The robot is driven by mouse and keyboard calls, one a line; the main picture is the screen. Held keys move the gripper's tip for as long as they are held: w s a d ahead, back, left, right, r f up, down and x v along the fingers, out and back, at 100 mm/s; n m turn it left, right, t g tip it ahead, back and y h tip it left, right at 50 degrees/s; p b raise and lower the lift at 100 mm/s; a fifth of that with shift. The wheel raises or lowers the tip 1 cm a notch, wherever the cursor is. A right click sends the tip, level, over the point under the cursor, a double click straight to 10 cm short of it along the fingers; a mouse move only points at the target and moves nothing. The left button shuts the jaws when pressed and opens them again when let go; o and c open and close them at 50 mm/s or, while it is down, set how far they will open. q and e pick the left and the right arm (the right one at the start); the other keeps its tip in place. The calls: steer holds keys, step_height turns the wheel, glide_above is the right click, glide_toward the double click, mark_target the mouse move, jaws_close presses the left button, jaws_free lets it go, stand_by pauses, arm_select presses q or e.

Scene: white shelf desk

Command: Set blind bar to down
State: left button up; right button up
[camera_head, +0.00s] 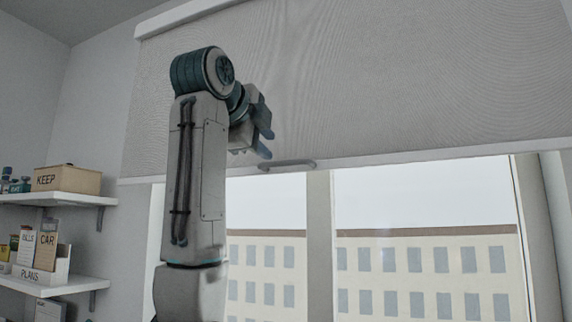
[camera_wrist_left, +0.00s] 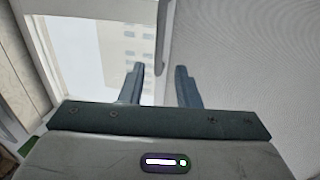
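A grey roller blind (camera_head: 400,80) covers the upper part of the window, with a white blind bar (camera_head: 430,154) along its lower edge. A small grey handle (camera_head: 287,165) sits on the bar near its left part. My left gripper (camera_head: 266,143) is raised just above and left of the handle, in front of the blind. In the left wrist view its two fingers (camera_wrist_left: 160,85) are apart with nothing between them. The handle (camera_wrist_left: 161,40) shows beyond the fingertips there, and they appear apart from it. The right gripper is not in view.
The window (camera_head: 430,200) below the bar shows a building outside, with a vertical frame post (camera_head: 319,240) below the handle. At the left, wall shelves (camera_head: 60,199) hold a KEEP box (camera_head: 68,179), a PLANS holder (camera_head: 40,276) and small items.

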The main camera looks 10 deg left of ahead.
mark_target(283, 162)
arm_select(q)
steer(key=p+x, duration=0.6)
steer(key=x, duration=0.4)
steer(key=shift+w+a, duration=0.1)
steer(key=shift+w, duration=0.05)
steer(key=shift+w+f, duration=0.15)
jaws_close()
